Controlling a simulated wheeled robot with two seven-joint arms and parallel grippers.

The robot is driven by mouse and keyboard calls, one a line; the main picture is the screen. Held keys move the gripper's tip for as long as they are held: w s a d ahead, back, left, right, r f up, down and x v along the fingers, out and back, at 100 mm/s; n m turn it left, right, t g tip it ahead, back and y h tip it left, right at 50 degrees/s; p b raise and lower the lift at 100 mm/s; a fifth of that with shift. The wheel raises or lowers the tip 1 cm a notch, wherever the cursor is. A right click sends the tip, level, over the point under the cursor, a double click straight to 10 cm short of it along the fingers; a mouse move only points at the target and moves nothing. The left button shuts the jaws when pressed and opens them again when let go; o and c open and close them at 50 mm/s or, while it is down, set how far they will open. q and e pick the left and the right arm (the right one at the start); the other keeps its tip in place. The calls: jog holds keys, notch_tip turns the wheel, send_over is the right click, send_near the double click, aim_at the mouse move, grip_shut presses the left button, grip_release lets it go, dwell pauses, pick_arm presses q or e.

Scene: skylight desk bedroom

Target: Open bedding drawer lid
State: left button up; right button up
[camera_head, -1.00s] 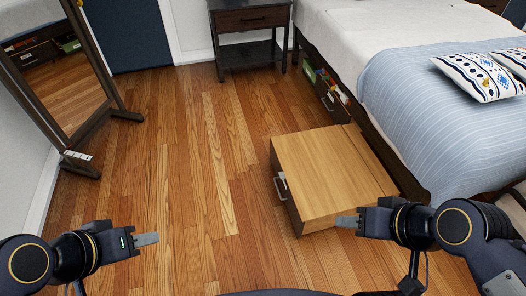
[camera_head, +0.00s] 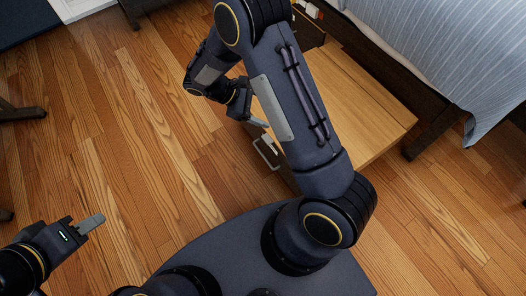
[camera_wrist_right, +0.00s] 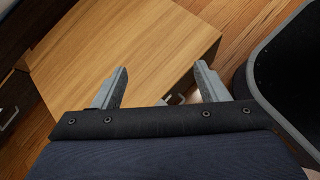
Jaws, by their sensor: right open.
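The bedding drawer is a dark-fronted box with a light wood lid (camera_head: 372,95), pulled out beside the bed. The lid lies flat and shut; my right arm hides much of it in the head view. A pale metal handle (camera_head: 266,156) sits on the drawer front. My right gripper (camera_head: 258,122) is near the front's far top corner in the head view.
The bed with its blue striped cover (camera_head: 435,65) stands behind the drawer, and a dark bed leg is close to the lid's right corner. The wooden floor (camera_head: 120,130) to the left is clear. A dark stand foot (camera_head: 20,112) is at the far left.

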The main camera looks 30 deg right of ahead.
jog(key=w+a+f+n+t+h+b, duration=0.1)
jog(key=a+f+n+t+h+b, duration=0.2)
jog(key=f, duration=0.6)
jog(key=w+f+n+t+h+b, duration=0.1)
jog(key=f+n+h+b, duration=0.25)
jog(key=f, duration=0.65)
jog(key=w+a+f+n+t+h+b, duration=0.25)
jog(key=f+b, duration=0.25)
jog(key=f, duration=0.4)
pick_arm(q)
notch_tip(320, 180, down, 16)
jog(key=b, duration=0.1)
jog(key=shift+r, duration=0.25)
pick_arm(e)
jog(key=d, duration=0.8)
jog(key=shift+s+d, duration=0.15)
jog(key=shift+s, duration=0.05)
pick_arm(q)
jog(key=shift+s, duration=0.1)
pick_arm(e)
jog(key=shift+r, duration=0.1)
jog(key=shift+c, duration=0.2)
